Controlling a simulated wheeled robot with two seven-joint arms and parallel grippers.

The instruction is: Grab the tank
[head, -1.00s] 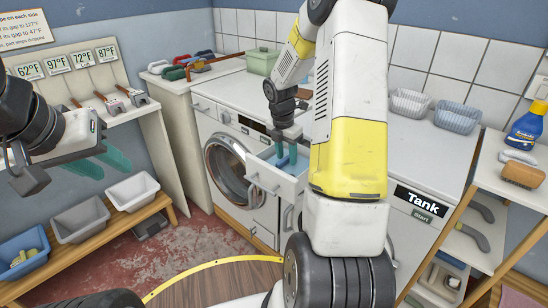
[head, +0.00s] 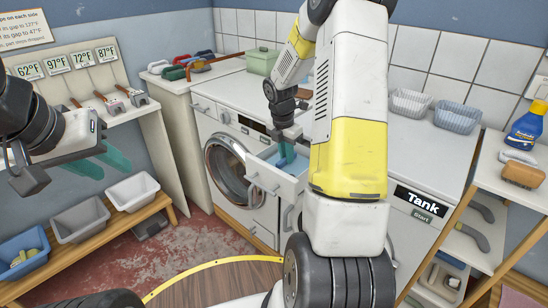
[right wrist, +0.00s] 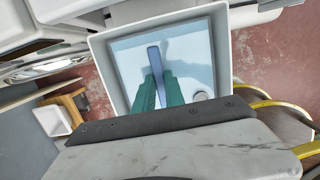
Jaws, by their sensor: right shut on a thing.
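An open white drawer (right wrist: 100,70) in the right wrist view holds a pale blue interior, which looks like the tank (right wrist: 195,60). My left gripper (head: 100,163) is open and empty at the left.
A washer door (head: 228,165) is left of the drawer. A counter panel labelled Tank (head: 423,202) is at the right. A shelf with a blue bottle (head: 527,128) is at the far right. The floor below the drawer is clear.

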